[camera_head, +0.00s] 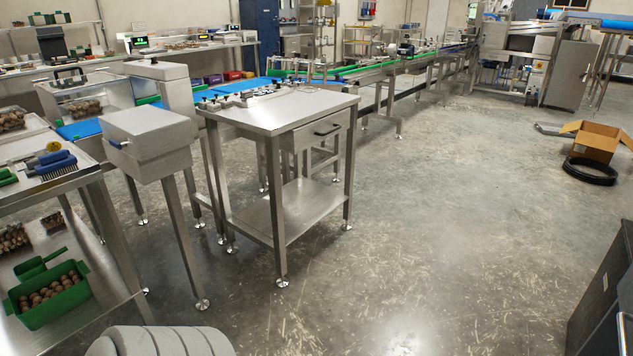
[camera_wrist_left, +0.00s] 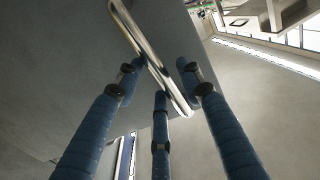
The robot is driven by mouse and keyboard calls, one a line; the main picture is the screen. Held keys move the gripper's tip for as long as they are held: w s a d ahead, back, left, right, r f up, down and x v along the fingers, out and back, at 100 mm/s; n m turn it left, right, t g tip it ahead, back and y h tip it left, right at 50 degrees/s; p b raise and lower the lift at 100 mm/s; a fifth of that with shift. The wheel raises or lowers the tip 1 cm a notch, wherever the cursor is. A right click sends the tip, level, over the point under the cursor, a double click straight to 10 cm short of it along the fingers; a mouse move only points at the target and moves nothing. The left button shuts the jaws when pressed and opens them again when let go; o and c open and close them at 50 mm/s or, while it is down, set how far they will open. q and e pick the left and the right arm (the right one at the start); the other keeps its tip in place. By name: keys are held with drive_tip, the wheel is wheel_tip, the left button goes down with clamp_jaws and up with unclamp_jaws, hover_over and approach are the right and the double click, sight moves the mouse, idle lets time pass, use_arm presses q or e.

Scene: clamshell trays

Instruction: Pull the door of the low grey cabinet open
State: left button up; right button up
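In the left wrist view, a flat grey panel (camera_wrist_left: 60,60) fills the upper left, with a long shiny bar handle (camera_wrist_left: 148,55) running slantwise along it. My left gripper (camera_wrist_left: 158,80) has its blue fingers spread apart, with their tips close to the bar. The bar passes between the outer fingertips; I cannot tell whether any finger touches it. In the head view, a dark grey low cabinet (camera_head: 604,290) is cut off by the lower right edge. I cannot tell whether it bears the panel in the wrist view. Neither gripper shows in the head view.
A steel table with a drawer (camera_head: 310,135) stands mid-left. A workbench with a green bin (camera_head: 45,295) is at the left. An open cardboard box (camera_head: 592,145) and a black ring (camera_head: 590,172) lie at the right. The concrete floor between is clear.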

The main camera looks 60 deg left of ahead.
use_arm(q)
drive_tip(key=v, duration=0.6)
drive_tip(key=shift+s, duration=0.25)
drive_tip(key=shift+d, duration=0.1)
